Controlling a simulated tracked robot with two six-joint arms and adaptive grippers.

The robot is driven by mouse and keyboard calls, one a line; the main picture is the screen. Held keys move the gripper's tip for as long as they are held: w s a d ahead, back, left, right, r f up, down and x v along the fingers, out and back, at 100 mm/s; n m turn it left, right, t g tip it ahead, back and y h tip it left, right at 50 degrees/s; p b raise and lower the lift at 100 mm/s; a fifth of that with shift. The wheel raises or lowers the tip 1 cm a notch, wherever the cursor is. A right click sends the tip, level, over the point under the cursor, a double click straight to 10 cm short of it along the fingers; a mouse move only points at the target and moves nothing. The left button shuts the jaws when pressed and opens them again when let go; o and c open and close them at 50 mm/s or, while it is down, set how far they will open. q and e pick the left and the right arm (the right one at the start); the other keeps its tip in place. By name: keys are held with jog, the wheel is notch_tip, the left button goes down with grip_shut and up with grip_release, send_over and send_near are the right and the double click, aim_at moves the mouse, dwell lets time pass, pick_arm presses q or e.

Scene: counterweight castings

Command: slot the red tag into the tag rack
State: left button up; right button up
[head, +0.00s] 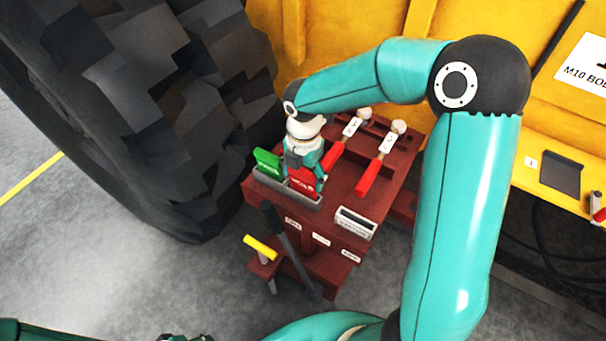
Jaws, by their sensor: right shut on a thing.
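The red tag (303,185) is upright at the right part of the grey tag rack (270,184) on the dark red stand. My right gripper (304,166) points down from above and is shut on the red tag's upper part. The tag's lower edge is at the rack's front lip; I cannot tell how deep it sits. A green tag (267,158) stands in the rack's left part. A small piece of what looks like my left gripper (187,338) shows at the bottom edge, too cut off to read.
A yellow-gripped lever (260,247) and a black lever (280,232) are in front. A big tyre (150,100) rises close on the left, a yellow machine body (330,35) behind.

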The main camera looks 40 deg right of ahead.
jog(key=shift+f, duration=0.3)
dwell(0.5)
jog(key=o, duration=1.1)
jog(key=shift+r, duration=0.1)
notch_tip(320, 180, up, 12)
jog(key=shift+f, duration=0.15)
notch_tip(320, 180, up, 7)
jog(key=p, duration=0.6)
